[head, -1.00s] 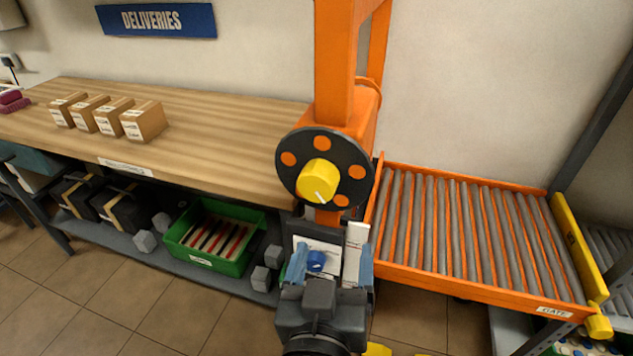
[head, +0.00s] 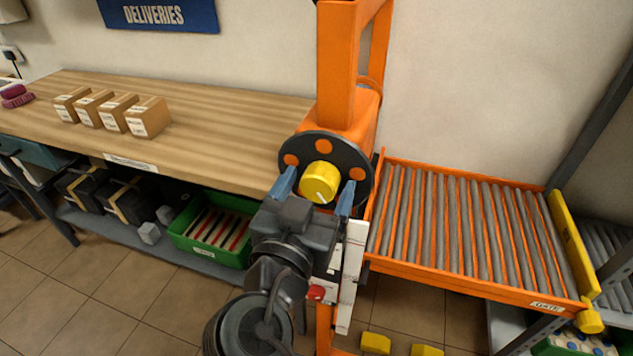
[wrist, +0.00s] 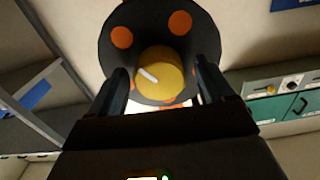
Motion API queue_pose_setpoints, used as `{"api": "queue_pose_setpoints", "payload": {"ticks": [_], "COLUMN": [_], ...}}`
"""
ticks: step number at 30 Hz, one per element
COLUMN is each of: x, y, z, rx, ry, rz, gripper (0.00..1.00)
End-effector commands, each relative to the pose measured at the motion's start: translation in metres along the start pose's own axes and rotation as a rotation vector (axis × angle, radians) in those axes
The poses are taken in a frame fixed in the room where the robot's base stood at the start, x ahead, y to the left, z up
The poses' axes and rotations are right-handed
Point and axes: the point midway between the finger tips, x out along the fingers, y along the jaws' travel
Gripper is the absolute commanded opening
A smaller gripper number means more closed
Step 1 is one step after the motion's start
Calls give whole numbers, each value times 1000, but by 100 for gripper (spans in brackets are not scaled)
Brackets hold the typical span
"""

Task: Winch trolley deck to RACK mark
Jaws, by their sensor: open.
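The winch wheel (head: 324,146) is a black disc with orange round spots and a yellow hub knob (head: 319,182) with a white line on it. It sits on the orange trolley frame (head: 343,70). My gripper (head: 319,190) is open, its two blue-grey fingers at the left and right of the yellow knob. In the wrist view the knob (wrist: 160,75) shows between and beyond the fingertips; contact cannot be told. A white scale strip (head: 352,275) stands partly hidden behind my gripper; no RACK mark is readable.
A wooden bench (head: 215,130) with several small cartons (head: 148,118) stands at left. A green crate (head: 212,232) and black batteries sit on its lower shelf. Grey rack posts (head: 600,130) rise at right. Yellow blocks (head: 376,343) are at the trolley's foot.

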Motion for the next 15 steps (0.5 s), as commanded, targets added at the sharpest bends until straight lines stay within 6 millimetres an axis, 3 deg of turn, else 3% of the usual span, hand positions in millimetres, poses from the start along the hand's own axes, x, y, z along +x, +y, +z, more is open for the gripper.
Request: {"api": "queue_pose_setpoints", "payload": {"ticks": [9,15], "x": [3,3], "y": [0,0], "z": [0,0], "rx": [0,0], "ry": [-1,-1], "rz": [0,0], "gripper": [81,61]}}
